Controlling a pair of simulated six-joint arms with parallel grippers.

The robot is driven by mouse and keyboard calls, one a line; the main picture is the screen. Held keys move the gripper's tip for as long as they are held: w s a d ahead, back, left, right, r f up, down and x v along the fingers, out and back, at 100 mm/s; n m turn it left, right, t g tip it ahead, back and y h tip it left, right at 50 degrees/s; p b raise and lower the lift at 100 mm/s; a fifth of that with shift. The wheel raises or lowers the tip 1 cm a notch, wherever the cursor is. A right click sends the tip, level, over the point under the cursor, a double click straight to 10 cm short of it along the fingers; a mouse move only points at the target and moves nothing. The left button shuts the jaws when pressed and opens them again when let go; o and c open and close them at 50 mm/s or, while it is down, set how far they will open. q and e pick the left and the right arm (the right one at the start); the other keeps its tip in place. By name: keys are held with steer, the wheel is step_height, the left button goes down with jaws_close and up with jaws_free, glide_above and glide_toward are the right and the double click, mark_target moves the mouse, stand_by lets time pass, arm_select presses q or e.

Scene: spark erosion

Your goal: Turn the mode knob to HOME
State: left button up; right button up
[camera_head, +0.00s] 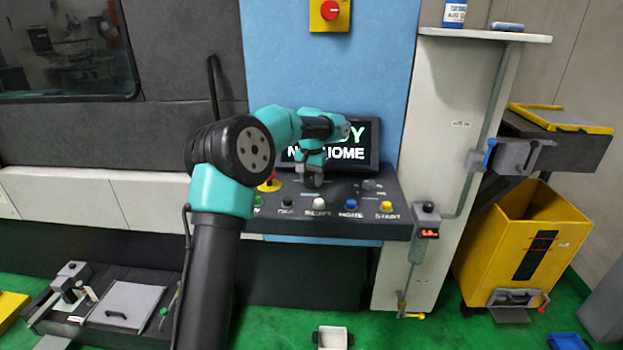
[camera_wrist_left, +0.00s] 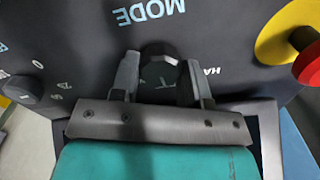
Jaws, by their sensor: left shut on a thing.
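In the head view my left gripper (camera_head: 312,180) reaches down to the panel (camera_head: 240,226) in front of the screen, and the knob is hidden there. The knob's pointer setting cannot be told. My right gripper is not in view.
A red emergency button on a yellow base (camera_wrist_left: 290,35) sits near the knob. Another dark knob (camera_wrist_left: 22,88) is on the panel's other side. A row of coloured buttons, including a blue one (camera_head: 351,204) and a yellow one (camera_head: 386,206), lines the panel's front.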

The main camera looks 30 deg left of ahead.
mark_target(312, 179)
arm_select(q)
steer(key=shift+m, duration=0.4)
steer(key=o, duration=0.9)
steer(key=shift+o, duration=0.2)
step_height(312, 179, up, 18)
steer(key=shift+f, duration=0.25)
stand_by(0.5)
